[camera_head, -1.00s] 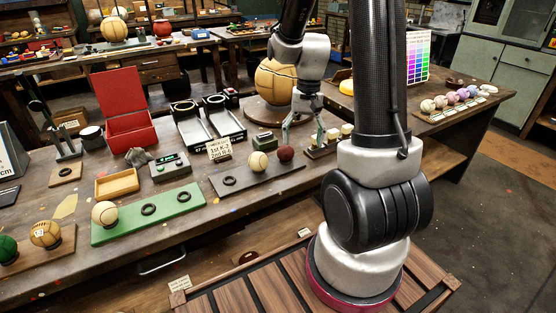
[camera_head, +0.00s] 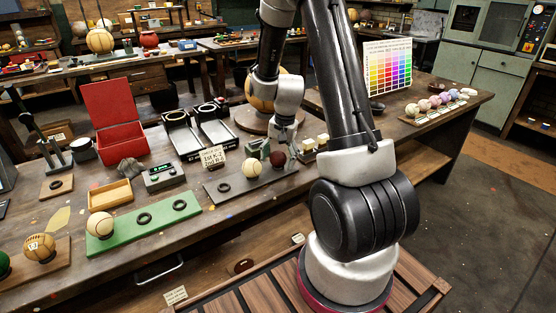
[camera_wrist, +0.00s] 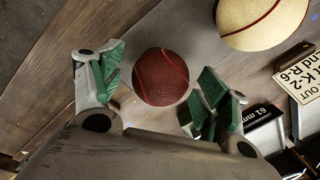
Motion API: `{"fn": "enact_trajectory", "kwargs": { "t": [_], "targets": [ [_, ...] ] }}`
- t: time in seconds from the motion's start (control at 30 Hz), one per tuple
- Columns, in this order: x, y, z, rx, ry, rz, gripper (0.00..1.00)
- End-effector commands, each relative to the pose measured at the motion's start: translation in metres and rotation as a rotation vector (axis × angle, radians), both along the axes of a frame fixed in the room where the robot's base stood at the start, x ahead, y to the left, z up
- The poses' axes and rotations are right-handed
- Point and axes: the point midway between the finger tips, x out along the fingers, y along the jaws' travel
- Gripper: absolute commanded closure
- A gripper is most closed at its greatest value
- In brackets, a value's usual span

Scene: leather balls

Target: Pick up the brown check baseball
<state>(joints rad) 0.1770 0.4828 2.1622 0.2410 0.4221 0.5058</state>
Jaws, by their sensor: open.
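A dark reddish-brown ball with a seam (camera_head: 277,158) sits toward the right end of a dark grey board (camera_head: 240,188) on the workbench. It is the nearest match to the brown check baseball; I cannot make out a check pattern. My gripper (camera_head: 281,142) is open above it, pointing down. In the wrist view the ball (camera_wrist: 160,77) lies between the green-padded fingers (camera_wrist: 158,88), with gaps showing at both sides. A cream ball with a red seam (camera_head: 252,168) rests beside it on the same board, and it also shows in the wrist view (camera_wrist: 248,22).
A green board (camera_head: 165,217) with a tan ball (camera_head: 100,224) lies to the left.

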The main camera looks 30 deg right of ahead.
Motion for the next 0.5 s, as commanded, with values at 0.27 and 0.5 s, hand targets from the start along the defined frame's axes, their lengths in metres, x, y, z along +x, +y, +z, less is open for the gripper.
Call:
{"fn": "enact_trajectory", "kwargs": {
  "t": [0.27,0.5],
  "targets": [
    [0.0008,0.0003,-0.0053,-0.001,-0.001,0.002,0.25],
    [0.0006,0.0003,-0.0052,-0.001,-0.001,0.001,0.67]
  ]
}}
